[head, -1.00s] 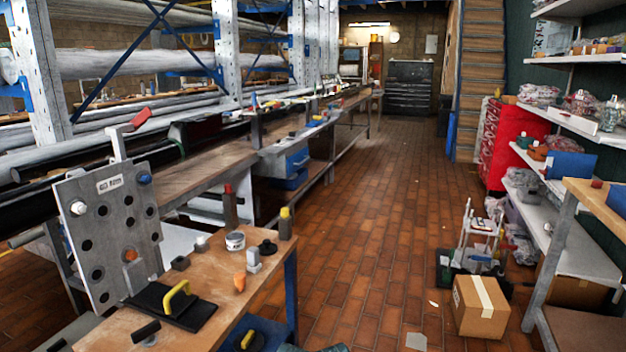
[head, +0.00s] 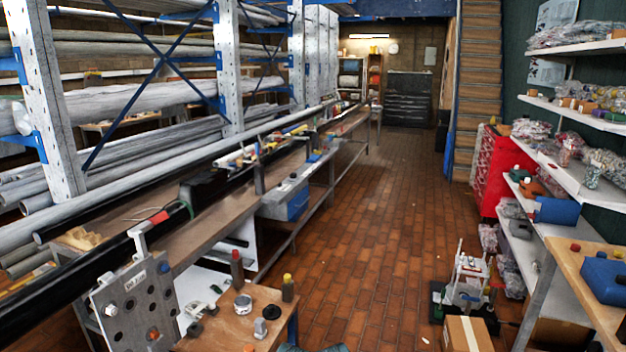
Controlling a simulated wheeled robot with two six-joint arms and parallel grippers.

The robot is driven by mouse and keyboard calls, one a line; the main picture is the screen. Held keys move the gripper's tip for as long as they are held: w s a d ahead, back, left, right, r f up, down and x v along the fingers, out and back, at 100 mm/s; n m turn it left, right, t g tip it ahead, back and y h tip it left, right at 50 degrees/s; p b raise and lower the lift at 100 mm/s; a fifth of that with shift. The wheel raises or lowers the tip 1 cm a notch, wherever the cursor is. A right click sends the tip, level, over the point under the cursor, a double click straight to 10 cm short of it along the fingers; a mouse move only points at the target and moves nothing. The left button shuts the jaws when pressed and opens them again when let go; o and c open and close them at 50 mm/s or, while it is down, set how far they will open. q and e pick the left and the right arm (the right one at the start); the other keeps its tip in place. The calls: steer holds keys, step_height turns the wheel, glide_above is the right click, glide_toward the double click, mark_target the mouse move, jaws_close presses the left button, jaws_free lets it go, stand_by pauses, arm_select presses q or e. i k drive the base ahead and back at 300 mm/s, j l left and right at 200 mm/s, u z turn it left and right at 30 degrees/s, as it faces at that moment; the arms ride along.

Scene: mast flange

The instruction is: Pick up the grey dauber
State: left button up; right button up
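A small light-grey upright piece (head: 260,328) stands near the front right of the wooden bench top (head: 222,331); it may be the grey dauber, but it is too small to be sure. A white round tin (head: 242,304) stands to its left and behind it, and a dark round knob-like piece (head: 271,312) stands just to its right. A dark bottle with a red cap (head: 237,265) and one with a yellow cap (head: 288,288) stand farther back. Neither of my grippers is in view.
A grey plate with holes (head: 134,308) stands upright at the bench's left. A cardboard box (head: 467,335) and a small trolley-like stand (head: 468,280) are on the floor at right. The tiled aisle (head: 370,220) between is clear. Shelves line the right wall.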

mark_target(261, 331)
steer(key=u, duration=1.3)
steer(key=i+l+u, duration=0.1)
steer(key=l, duration=0.35)
steer(key=i+l+u, duration=0.1)
steer(key=l, duration=0.35)
steer(key=i+l+u, duration=0.1)
steer(key=i+l, duration=0.15)
steer(key=l, duration=0.25)
steer(key=i+l, duration=0.1)
steer(key=l, duration=0.35)
steer(key=u, duration=0.05)
